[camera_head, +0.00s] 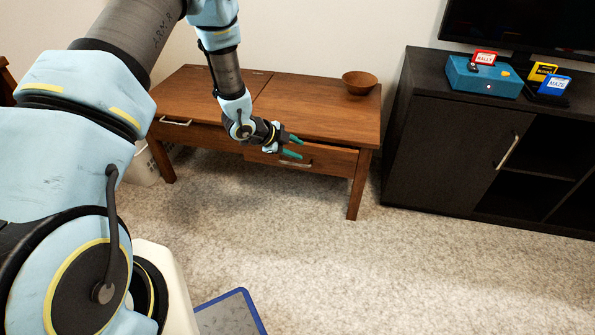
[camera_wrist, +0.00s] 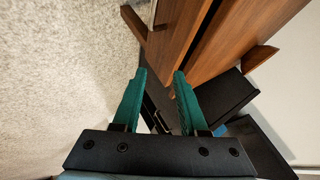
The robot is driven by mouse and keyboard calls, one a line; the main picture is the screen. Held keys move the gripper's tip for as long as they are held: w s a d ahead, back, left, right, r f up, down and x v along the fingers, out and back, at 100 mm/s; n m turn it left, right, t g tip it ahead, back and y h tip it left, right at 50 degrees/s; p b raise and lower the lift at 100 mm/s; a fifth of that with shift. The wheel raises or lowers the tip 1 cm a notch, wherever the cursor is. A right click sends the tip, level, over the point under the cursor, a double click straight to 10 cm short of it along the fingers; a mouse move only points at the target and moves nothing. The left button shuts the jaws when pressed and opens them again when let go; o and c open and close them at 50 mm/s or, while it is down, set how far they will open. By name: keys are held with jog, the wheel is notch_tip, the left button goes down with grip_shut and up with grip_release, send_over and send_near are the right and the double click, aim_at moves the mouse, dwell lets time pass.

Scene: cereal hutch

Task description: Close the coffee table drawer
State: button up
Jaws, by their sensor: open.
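The wooden coffee table (camera_head: 315,112) stands against the wall in the head view. Its right drawer (camera_head: 335,160) has a metal handle (camera_head: 296,163) on its front. Its left drawer (camera_head: 200,133) also has a handle (camera_head: 175,122). My gripper (camera_head: 293,147) is open and empty in front of the right drawer, with its fingers pointing right. It hides part of that drawer's front. In the wrist view, my gripper (camera_wrist: 160,72) is beside the drawer front (camera_wrist: 178,38), and a dark gap runs between that front and the tabletop (camera_wrist: 245,30). I cannot tell how far the drawer stands out.
A wooden bowl (camera_head: 360,82) sits on the tabletop's back right. A black cabinet (camera_head: 440,150) stands to the right, bearing a blue box (camera_head: 484,78) and small cartridges. A white bin (camera_head: 142,165) is at the table's left.

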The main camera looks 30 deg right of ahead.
aim_at(296, 164)
jog(key=w+a+f+m+h+b, duration=0.35)
jog(key=f+b, duration=0.25)
jog(key=b, duration=0.5)
jog(key=w+a+f+m+h+b, duration=0.2)
jog(key=a+f+m+h+b, duration=0.25)
jog(key=b, duration=0.55)
jog(key=shift+n+y, duration=0.4)
jog(key=shift+n, duration=0.1)
jog(key=shift+w+d+f+b, duration=0.1)
jog(key=shift+d+f+b, duration=0.4)
jog(key=shift+d, duration=1.4)
jog(key=shift+d+f+b, duration=0.15)
jog(key=shift+d+b, duration=0.5)
jog(key=shift+d, duration=1.2)
jog(key=shift+w+d+f+b, duration=0.1)
jog(key=shift+d+f+b, duration=0.4)
jog(key=shift+d, duration=1.4)
jog(key=shift+r, duration=0.15)
jog(key=shift+c, duration=0.4)
grip_shut()
